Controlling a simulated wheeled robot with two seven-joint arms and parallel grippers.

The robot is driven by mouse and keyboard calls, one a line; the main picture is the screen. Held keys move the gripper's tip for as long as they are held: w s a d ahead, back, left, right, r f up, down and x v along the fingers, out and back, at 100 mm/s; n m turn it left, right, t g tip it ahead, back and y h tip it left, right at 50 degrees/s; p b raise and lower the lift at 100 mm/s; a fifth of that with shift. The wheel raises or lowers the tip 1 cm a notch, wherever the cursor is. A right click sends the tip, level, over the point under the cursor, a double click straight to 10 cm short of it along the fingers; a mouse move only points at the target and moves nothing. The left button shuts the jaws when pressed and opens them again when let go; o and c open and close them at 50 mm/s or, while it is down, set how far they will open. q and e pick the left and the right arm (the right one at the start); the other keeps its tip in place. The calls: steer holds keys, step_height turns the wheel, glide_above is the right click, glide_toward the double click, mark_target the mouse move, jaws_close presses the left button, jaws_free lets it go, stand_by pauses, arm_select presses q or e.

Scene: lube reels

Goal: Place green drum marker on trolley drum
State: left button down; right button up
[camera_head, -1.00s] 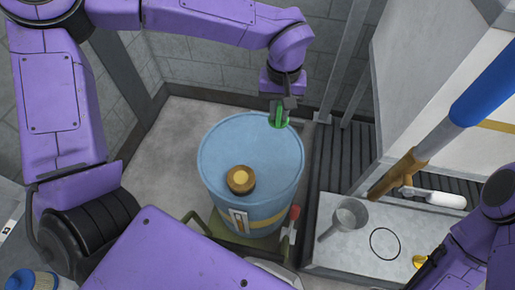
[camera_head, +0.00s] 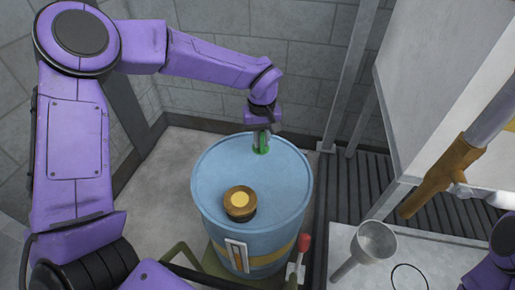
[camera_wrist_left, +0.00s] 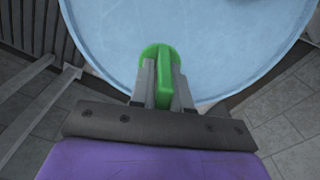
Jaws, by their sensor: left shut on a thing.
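A blue drum (camera_head: 275,185) with a yellow band stands upright on a trolley (camera_head: 212,258). A brown and yellow cap (camera_head: 240,203) sits on the near part of its lid. My left gripper (camera_head: 262,145) is over the far edge of the lid, shut on the green marker (camera_head: 261,151). In the left wrist view the green marker (camera_wrist_left: 165,92) shows between the two fingers of the left gripper (camera_wrist_left: 165,75), with the blue lid (camera_wrist_left: 200,35) beyond and below. I cannot tell whether the marker touches the lid. Part of my right arm shows at the lower right; its gripper is out of view.
A metal funnel (camera_head: 374,243) and a dark ring (camera_head: 409,278) lie on a grey tray top (camera_head: 440,255) to the right. A red-tipped lever (camera_head: 303,243) stands beside the drum. Block walls and a metal post (camera_head: 350,75) are behind.

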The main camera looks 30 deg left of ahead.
arm_select(q)
steer(key=f, duration=0.1)
steer(key=a+f, duration=0.1)
steer(key=f, duration=0.2)
steer(key=shift+w+a+f+b, duration=0.3)
steer(key=shift+w+f+b, duration=0.05)
steer(key=shift+f, duration=0.2)
steer(key=shift+f, duration=0.15)
steer(key=c, duration=1.1)
jaws_free()
step_height(320, 180, up, 12)
steer(key=p, duration=0.2)
steer(key=shift+r, duration=0.2)
